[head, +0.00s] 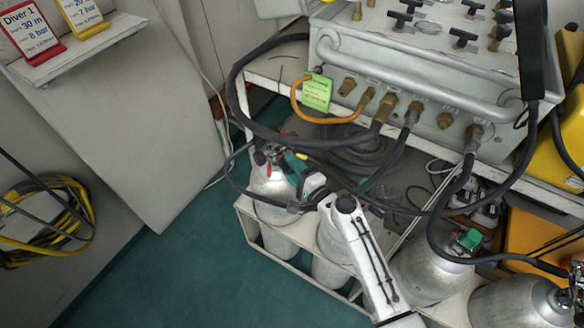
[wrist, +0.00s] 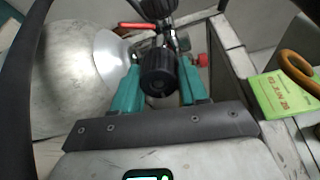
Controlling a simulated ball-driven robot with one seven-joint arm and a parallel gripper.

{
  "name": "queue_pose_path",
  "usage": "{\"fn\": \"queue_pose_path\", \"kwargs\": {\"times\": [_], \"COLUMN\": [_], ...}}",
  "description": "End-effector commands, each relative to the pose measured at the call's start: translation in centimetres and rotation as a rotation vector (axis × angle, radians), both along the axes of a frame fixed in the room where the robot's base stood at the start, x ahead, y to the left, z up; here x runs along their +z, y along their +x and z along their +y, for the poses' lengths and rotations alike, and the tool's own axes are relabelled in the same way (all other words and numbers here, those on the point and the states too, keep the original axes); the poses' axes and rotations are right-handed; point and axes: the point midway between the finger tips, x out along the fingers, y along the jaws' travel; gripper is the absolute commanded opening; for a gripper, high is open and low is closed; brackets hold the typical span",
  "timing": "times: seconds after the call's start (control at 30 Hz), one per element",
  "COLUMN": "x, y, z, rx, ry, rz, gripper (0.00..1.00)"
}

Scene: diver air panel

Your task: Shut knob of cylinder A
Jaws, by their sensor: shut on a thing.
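A silver gas cylinder (head: 268,188) stands at the left end of the rack in the head view, its valve at the top. It fills the left of the wrist view (wrist: 75,75). No letter shows on it, so I cannot tell from a label that it is cylinder A. In the wrist view a black ribbed knob (wrist: 158,72) sits between the teal fingers of my gripper (wrist: 160,86), one on each side. My gripper (head: 294,163) is shut on this knob at the valve. The fingers hide part of the valve in the head view.
Black hoses (head: 245,112) loop from the grey panel (head: 400,65) down around the cylinders, close to my arm. The white rack (head: 250,228) surrounds the cylinders. A green tag (head: 317,92) hangs by the panel. More cylinders (head: 425,270) stand at the right. Green floor at left is clear.

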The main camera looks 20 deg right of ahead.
Motion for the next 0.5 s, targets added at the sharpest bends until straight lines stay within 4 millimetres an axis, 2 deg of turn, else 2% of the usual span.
{"fn": "queue_pose_path", "kwargs": {"times": [0.17, 0.2, 0.43, 0.5], "x": [-0.20, -0.20, -0.12, -0.10], "y": [-0.09, -0.09, -0.05, -0.04], "z": [-0.12, -0.12, -0.06, -0.06], "rx": [-0.003, -0.003, -0.002, -0.002], "ry": [0.001, 0.001, 0.001, 0.001], "rz": [0.004, 0.004, 0.002, 0.002], "gripper": [0.13, 0.45, 0.67, 0.69]}}
